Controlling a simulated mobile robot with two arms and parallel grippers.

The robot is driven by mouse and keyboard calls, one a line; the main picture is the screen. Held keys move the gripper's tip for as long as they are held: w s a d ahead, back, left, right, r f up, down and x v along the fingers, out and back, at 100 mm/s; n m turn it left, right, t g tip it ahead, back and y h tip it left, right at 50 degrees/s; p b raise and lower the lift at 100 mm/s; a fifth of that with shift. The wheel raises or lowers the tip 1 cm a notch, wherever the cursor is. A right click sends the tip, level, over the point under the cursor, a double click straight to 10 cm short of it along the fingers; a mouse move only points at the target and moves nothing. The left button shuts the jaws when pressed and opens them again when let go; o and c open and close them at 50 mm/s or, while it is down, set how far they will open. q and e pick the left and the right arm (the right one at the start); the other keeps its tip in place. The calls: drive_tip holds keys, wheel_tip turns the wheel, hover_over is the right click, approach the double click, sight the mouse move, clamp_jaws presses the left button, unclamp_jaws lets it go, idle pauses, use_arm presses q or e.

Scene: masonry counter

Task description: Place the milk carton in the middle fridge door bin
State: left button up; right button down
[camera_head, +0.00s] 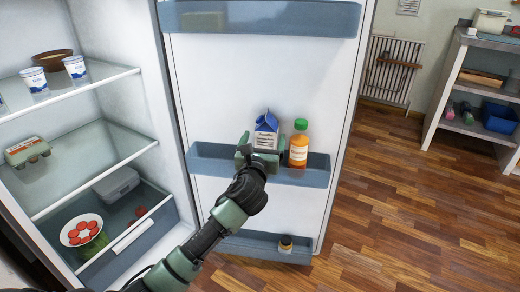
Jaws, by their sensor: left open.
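The blue-and-white milk carton (266,131) stands upright at the middle fridge door bin (214,160), to the left of an orange juice bottle (299,146) with a green cap. My left gripper (258,154) is open in front of the carton's lower part, with its fingers at either side. The gripper hides part of the carton, and I cannot tell whether the fingers touch it or whether its base rests on the bin floor. My right gripper is not in view.
The upper door bin (300,18) is above and the lower bin (240,247) holds a small dark jar (286,244). Fridge shelves at left hold yogurt cups (75,67), a bowl (52,59) and an egg carton (27,151). A shelf unit (455,90) stands at right; the wooden floor between is clear.

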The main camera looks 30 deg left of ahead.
use_arm(q)
drive_tip(key=shift+v, duration=0.95)
drive_tip(key=s+d+f+n+g+h+p, duration=0.15)
drive_tip(key=s+f+n+g, duration=0.25)
drive_tip(key=s+f+n, duration=0.5)
drive_tip(key=s+d+f+n+g, duration=0.3)
drive_tip(key=s+f+n, duration=0.45)
drive_tip(key=s, duration=0.35)
drive_tip(key=s+d+f+n+g+h, duration=0.2)
drive_tip(key=s+d+f+n+g, duration=0.1)
drive_tip(key=s+n, duration=0.4)
drive_tip(key=s+d+f+n+g+h, duration=0.2)
drive_tip(key=s+n, duration=0.5)
drive_tip(key=s, duration=0.5)
drive_tip(key=shift+s+d+f+g, duration=0.45)
drive_tip(key=shift+f+g, duration=0.25)
drive_tip(key=shift+f, duration=0.2)
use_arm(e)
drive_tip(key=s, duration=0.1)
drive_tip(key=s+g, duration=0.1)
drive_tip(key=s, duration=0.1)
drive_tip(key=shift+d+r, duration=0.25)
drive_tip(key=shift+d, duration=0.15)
use_arm(q)
drive_tip(key=shift+w, duration=0.1)
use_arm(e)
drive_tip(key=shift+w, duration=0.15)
